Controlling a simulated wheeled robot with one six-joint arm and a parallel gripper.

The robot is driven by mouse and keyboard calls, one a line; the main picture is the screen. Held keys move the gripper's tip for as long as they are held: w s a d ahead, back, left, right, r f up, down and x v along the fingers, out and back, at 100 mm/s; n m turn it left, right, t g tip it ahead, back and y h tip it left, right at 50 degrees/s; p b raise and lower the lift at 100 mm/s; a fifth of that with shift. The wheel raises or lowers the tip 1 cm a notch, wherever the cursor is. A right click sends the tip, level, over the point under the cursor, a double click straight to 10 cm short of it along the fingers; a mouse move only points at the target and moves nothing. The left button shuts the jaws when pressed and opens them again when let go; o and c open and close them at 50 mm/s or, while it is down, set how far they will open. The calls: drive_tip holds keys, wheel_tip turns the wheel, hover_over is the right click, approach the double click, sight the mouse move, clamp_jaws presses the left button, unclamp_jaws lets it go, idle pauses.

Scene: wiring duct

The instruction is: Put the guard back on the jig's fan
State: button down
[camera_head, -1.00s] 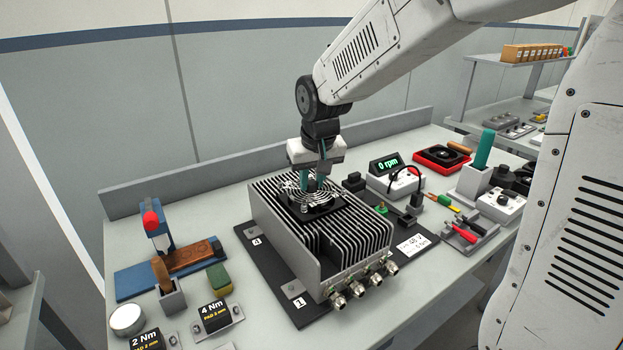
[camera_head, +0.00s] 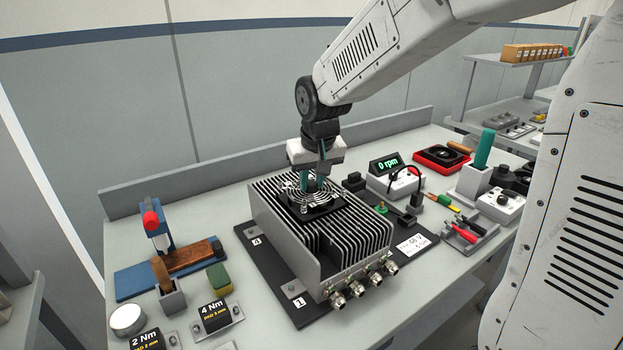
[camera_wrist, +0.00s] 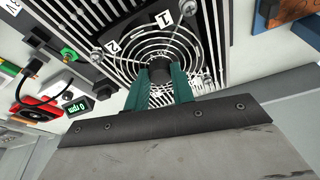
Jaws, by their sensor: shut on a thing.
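The guard, a round wire grille of concentric rings (camera_head: 303,188), is at the black fan (camera_head: 326,208) on top of the finned grey jig (camera_head: 290,240). In the wrist view its rings (camera_wrist: 135,50) spread around a dark hub over the fins. My gripper (camera_wrist: 160,82) has teal fingers shut on the guard at this hub. In the head view my gripper (camera_head: 314,184) points straight down over the fan. Screws show near the rings in the wrist view. I cannot tell whether the guard rests fully on the fan, and the fingers hide part of its middle.
Tool holders stand at right. A blue stand (camera_head: 160,262), a green block (camera_head: 219,279) and torque-labelled blocks (camera_head: 215,317) are at left. Cable glands (camera_head: 364,284) stick out of the jig's front.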

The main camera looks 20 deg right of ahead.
sight(316, 196)
drive_tip(key=shift+f, duration=0.95)
drive_tip(key=c, duration=1.1)
unclamp_jaws()
drive_tip(key=shift+r, duration=0.1)
drive_tip(key=v, duration=0.7)
drive_tip(key=shift+s+r, duration=0.1)
drive_tip(key=shift+r, duration=0.25)
